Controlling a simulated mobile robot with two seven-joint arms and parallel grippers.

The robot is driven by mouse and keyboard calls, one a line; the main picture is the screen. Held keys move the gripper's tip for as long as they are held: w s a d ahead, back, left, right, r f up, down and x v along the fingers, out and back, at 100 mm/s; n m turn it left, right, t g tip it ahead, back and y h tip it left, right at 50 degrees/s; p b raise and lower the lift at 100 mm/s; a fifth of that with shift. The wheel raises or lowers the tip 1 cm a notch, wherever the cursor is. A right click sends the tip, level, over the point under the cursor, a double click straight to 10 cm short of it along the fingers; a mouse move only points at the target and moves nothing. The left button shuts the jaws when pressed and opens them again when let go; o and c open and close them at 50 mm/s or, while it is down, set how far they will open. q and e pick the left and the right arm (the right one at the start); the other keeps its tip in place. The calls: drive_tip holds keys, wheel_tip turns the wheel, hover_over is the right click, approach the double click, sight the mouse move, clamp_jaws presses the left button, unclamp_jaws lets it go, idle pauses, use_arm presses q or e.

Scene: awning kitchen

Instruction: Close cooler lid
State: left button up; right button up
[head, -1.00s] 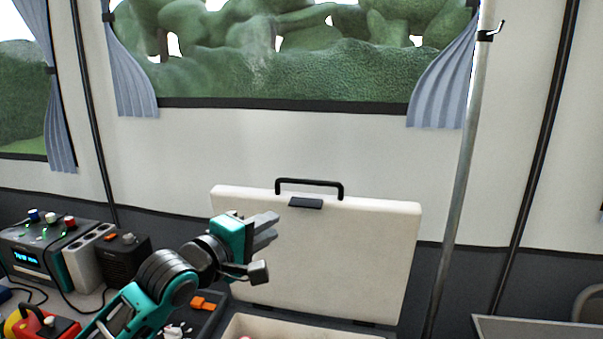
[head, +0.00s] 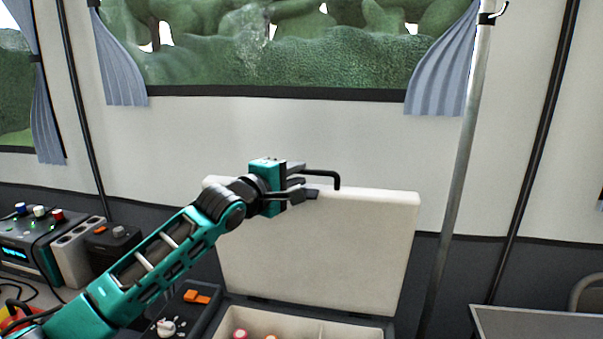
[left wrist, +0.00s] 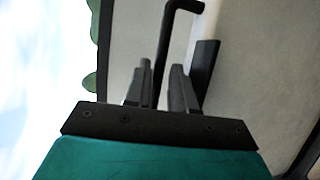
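The cream cooler lid (head: 330,245) stands raised and nearly upright at the back of the cooler (head: 300,325). A black handle (head: 336,178) and a dark latch tab sit at the lid's top edge. My left gripper (head: 297,182) is at the left part of the handle, beside the tab, and hides some of both. In the left wrist view, my left gripper (left wrist: 160,85) has its fingers apart, with the handle (left wrist: 166,42) running between them. I see a gap there, so it does not look clamped. The latch tab (left wrist: 204,68) is right of the fingers. My right gripper is out of view.
Small red and orange items (head: 240,334) lie in the cooler. A dark case with an orange part (head: 197,296) is left of it, with boxy devices (head: 75,250) further left. A metal pole (head: 455,200) stands to the right. A window wall is behind.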

use_arm(q)
drive_tip(key=shift+x, duration=1.35)
clamp_jaws()
